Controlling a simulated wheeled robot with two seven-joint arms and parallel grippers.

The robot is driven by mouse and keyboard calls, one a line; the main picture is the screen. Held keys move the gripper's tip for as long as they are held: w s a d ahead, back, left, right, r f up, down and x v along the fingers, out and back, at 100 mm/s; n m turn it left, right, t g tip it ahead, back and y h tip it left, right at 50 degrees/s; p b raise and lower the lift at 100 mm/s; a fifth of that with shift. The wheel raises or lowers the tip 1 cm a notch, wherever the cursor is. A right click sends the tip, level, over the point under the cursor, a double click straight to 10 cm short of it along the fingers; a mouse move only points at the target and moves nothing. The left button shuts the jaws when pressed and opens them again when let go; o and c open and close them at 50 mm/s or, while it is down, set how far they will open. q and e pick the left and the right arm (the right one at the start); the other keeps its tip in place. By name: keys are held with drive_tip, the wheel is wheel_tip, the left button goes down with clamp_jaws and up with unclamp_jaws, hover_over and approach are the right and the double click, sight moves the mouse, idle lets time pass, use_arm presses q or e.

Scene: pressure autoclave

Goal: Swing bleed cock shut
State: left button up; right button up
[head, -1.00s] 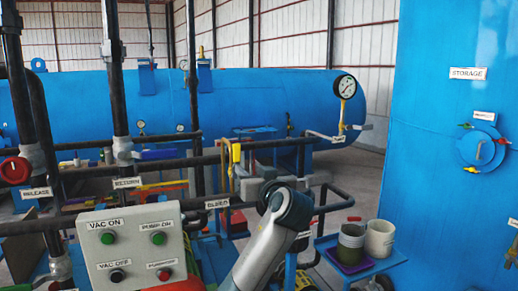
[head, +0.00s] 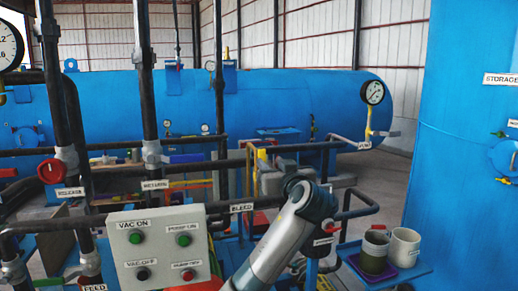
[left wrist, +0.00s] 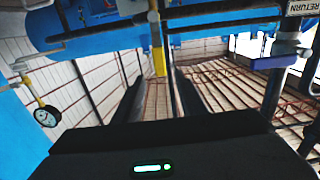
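The bleed cock's yellow handle (head: 263,154) stands by the dark pipework above the BLEED label (head: 242,207) in the head view. In the left wrist view the yellow handle (left wrist: 158,60) shows end-on to the gap between my left gripper's fingers (left wrist: 157,98). These two dark fingers are apart, with nothing seen between their tips but background. Whether the handle is within their reach I cannot tell. In the head view my left arm rises from the bottom centre, and its grey link and dark joint hide part of the pipes. My right gripper is in neither view.
A grey control box (head: 158,225) stands in front at left, below the RETURN pipe. A red RELEASE knob (head: 52,171) is further left. A gauge on a yellow stem (head: 373,92) and a blue stand with cups (head: 404,246) are at right. Dark horizontal pipes cross around the cock.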

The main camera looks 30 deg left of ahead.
sight(259, 152)
use_arm(q)
drive_tip(key=p+x, duration=0.6)
drive_tip(key=x, duration=0.6)
drive_tip(key=shift+w+a+r, duration=0.1)
drive_tip(key=shift+w+a, duration=0.3)
clamp_jaws()
